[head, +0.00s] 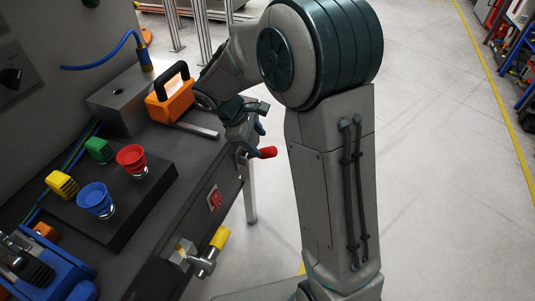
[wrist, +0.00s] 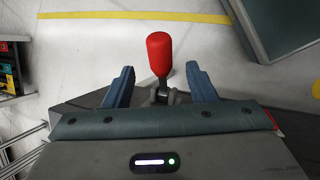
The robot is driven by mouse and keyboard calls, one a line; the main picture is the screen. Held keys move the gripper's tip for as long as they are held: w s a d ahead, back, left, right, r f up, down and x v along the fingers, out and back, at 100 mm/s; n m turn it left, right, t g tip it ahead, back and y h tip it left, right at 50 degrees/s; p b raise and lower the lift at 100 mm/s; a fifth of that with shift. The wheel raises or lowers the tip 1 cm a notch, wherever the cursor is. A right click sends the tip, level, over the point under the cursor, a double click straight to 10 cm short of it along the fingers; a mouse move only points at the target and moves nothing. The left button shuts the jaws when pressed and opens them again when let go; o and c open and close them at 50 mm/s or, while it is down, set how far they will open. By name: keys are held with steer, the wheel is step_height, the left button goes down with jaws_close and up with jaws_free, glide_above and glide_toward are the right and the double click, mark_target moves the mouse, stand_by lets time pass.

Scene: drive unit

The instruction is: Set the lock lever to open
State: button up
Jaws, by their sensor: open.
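A lever with a red grip (head: 264,153) sticks out from the front side of the dark bench. In the wrist view its red grip (wrist: 160,52) points away from me, between and beyond my two blue fingers. My gripper (wrist: 160,84) is open, with one finger on each side of the lever's metal stem and a visible gap on both sides. In the head view my gripper (head: 258,130) is just above the red grip, partly hidden by my own arm. I cannot tell how the lever's pivot is set.
A lever with a yellow handle (head: 220,238) and a red switch (head: 214,199) are on the same bench front. An orange padlock-like block (head: 171,102) stands behind.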

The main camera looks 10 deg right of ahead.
mark_target(265, 150)
steer(key=b+x, duration=0.1)
steer(key=x, duration=0.6)
steer(key=shift+f, duration=0.1)
jaws_close()
